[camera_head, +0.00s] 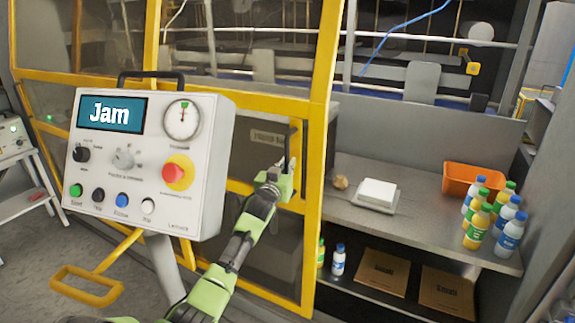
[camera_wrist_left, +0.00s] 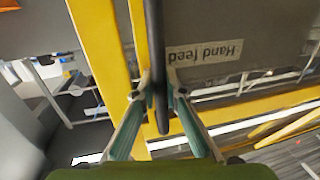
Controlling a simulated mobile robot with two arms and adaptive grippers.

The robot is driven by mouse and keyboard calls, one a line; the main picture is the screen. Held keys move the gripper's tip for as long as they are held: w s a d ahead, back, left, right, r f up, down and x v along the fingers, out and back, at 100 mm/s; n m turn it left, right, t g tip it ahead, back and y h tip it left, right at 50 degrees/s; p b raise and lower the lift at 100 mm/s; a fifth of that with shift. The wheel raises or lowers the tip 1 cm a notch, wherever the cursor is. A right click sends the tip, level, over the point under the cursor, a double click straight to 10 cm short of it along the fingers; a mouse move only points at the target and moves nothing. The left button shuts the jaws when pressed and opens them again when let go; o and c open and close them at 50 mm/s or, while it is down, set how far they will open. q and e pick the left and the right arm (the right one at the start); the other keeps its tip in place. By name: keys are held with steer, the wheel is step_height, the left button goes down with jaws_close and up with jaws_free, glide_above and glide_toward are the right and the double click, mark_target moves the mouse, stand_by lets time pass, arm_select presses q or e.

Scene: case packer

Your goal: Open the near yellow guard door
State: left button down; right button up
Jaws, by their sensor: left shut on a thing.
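The yellow-framed guard door (camera_head: 318,110) with dark see-through panels stands behind the control panel in the head view. My left gripper (camera_head: 284,168) is at the door's right-hand part, beside the yellow upright. In the wrist view, my left gripper (camera_wrist_left: 160,92) has its two fingers on either side of a dark upright handle bar (camera_wrist_left: 156,40) and is shut on it. A yellow frame bar (camera_wrist_left: 100,50) runs beside the handle. I cannot tell whether the door is ajar. My right gripper is in neither view.
A control panel (camera_head: 150,160) reading "Jam" stands at the left, close to my arm. Right of the door are a grey shelf (camera_head: 420,233), an orange bin (camera_head: 470,180), several bottles (camera_head: 478,220) and a white block (camera_head: 377,193). Flat cardboard (camera_head: 385,270) lies below.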

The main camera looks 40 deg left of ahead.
arm_select(q)
steer(key=shift+d+f, duration=0.1)
steer(key=shift+d, duration=0.1)
steer(key=c, duration=2.3)
jaws_free()
steer(key=shift+c, duration=0.2)
steer(key=shift+o, duration=1.3)
steer(key=v, duration=1.2)
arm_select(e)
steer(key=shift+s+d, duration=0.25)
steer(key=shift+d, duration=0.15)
arm_select(q)
steer(key=shift+a, duration=0.1)
